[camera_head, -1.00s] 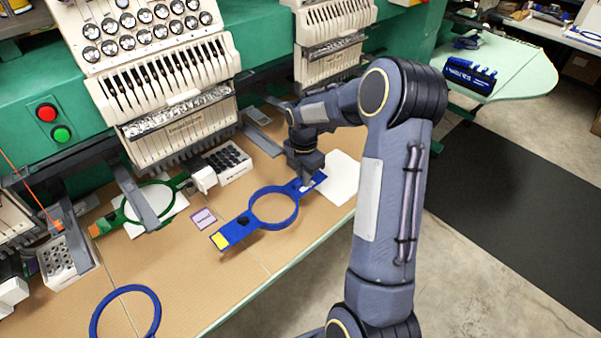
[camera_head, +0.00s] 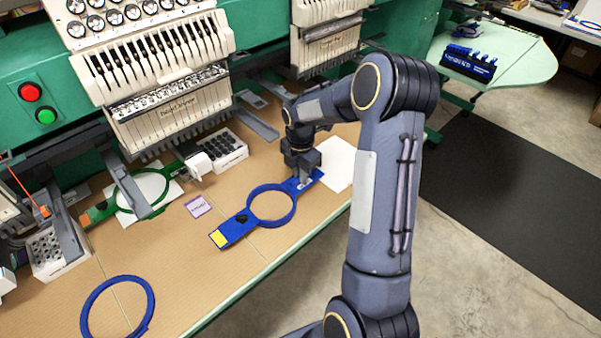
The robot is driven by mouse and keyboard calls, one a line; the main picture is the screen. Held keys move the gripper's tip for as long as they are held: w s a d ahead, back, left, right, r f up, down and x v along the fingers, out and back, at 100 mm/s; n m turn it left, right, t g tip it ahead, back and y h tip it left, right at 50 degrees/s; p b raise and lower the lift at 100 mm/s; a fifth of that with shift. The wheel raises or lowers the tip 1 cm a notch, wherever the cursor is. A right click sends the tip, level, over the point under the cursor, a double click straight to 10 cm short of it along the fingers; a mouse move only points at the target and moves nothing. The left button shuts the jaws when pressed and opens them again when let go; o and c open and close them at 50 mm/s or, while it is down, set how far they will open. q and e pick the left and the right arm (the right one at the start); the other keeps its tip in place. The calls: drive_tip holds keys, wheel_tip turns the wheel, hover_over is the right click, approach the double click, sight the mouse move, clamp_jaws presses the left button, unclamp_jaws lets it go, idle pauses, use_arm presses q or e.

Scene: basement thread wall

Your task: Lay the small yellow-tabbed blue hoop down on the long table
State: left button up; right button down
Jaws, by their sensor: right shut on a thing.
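The small blue hoop (camera_head: 250,203) with a yellow tab (camera_head: 219,239) on its left arm is over the long table (camera_head: 190,269), near the front edge. It looks level and on or just above the top; I cannot tell whether it touches all along. My right gripper (camera_head: 304,181) is shut on the hoop's right arm, pointing down. The fingertips are small and partly hidden by the gripper body. My left gripper is not in view.
A larger blue ring (camera_head: 118,307) lies at the front left. A green hoop (camera_head: 143,190) sits under the embroidery machine head (camera_head: 165,85). A purple card (camera_head: 198,206), a tray of black bobbins (camera_head: 226,150) and white sheets (camera_head: 338,163) lie nearby. Free tabletop lies left of the hoop.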

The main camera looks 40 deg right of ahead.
drive_tip(key=shift+f, duration=0.15)
drive_tip(key=c, duration=1.4)
unclamp_jaws()
wheel_tip(320, 180, up, 7)
drive_tip(key=shift+f+b, duration=0.2)
drive_tip(key=shift+b, duration=0.1)
drive_tip(key=shift+r, duration=0.6)
drive_tip(key=shift+s+a+r, duration=0.1)
drive_tip(key=shift+s+r, duration=0.05)
drive_tip(key=shift+r, duration=0.1)
drive_tip(key=s+a+r+m+t+y, duration=0.2)
drive_tip(key=s+a+r+m+t, duration=0.1)
drive_tip(key=s+a+r+m, duration=0.65)
drive_tip(key=s+a+f+m+t, duration=0.1)
drive_tip(key=s+a+m, duration=0.2)
drive_tip(key=s, duration=0.1)
drive_tip(key=s+a+f+m+y, duration=0.1)
drive_tip(key=s+a+m, duration=0.2)
drive_tip(key=s+m, duration=0.1)
drive_tip(key=s+a+f+m+t, duration=0.1)
drive_tip(key=s+a+m, duration=0.2)
drive_tip(key=s+m, duration=0.1)
drive_tip(key=shift+s+t+y, duration=0.3)
drive_tip(key=shift+s+y, duration=0.1)
drive_tip(key=shift+s, duration=0.25)
